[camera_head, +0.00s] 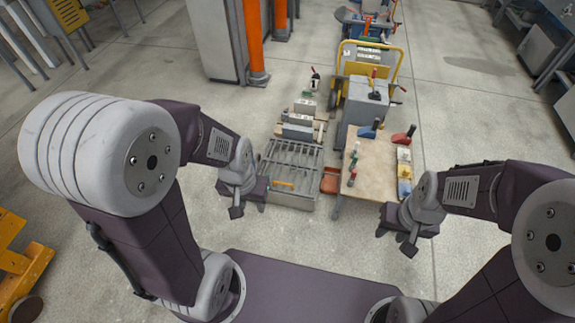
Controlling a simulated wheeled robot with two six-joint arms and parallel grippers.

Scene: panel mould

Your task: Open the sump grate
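The sump grate (291,158) is a grey slatted panel set low in front of me, near the middle of the head view. A small orange-yellow bar, apparently its handle (283,184), lies along its near side. The grate looks closed and flat. My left gripper (249,209) is at the grate's near left corner, left of the handle and apart from it. Its two fingers look spread, with nothing between them. My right gripper (395,240) hangs in front of the table at the right, fingers spread and empty, well away from the grate.
A tan-topped table (371,178) with small tools and coloured boxes stands right of the grate. A red-orange bin (330,182) sits between them. Grey blocks (298,127) lie behind the grate. A yellow-handled cart (368,62) and an orange post (254,40) stand further back. Open floor lies left.

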